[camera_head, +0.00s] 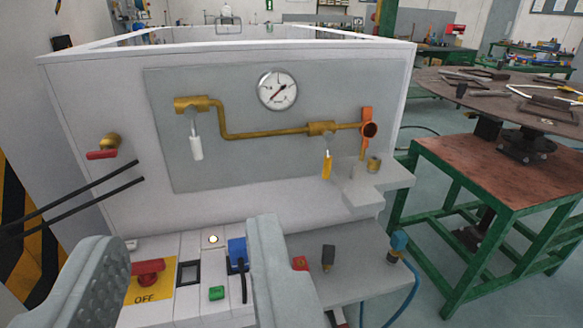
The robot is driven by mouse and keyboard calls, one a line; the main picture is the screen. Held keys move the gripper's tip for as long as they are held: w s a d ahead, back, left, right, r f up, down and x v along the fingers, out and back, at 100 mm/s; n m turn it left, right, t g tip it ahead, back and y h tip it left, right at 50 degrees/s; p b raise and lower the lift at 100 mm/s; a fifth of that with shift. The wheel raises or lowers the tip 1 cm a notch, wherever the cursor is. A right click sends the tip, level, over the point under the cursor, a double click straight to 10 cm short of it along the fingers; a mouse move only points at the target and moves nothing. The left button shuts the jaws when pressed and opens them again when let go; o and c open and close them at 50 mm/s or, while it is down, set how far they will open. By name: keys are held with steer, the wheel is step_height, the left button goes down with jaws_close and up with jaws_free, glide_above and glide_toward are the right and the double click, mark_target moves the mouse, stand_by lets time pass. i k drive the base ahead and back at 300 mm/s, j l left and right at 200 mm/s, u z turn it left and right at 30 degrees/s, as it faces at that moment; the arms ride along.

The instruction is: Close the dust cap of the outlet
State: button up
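The brass pipe (268,134) runs across the grey panel and ends at the right in an outlet (370,130) with an orange ring and a dark round opening. An orange tab (366,113) stands up above the opening. A small brass fitting (374,164) sits on the ledge below it; I cannot tell whether this is the dust cap. My gripper (183,233) is open and empty, its two grey fingers wide apart in the lower left. It is in front of the control panel, below and left of the outlet, and touches nothing that I can see.
A pressure gauge (278,91) and a yellow-handled valve (327,165) are on the panel. Two black rods (75,190) show at left. A green-framed table (500,165) stands at right.

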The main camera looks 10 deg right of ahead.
mark_target(369, 129)
steer(key=k+l, duration=0.1)
steer(key=l, duration=1.05)
steer(key=k+l, duration=0.15)
steer(key=l, duration=0.45)
steer(key=i+u, duration=0.05)
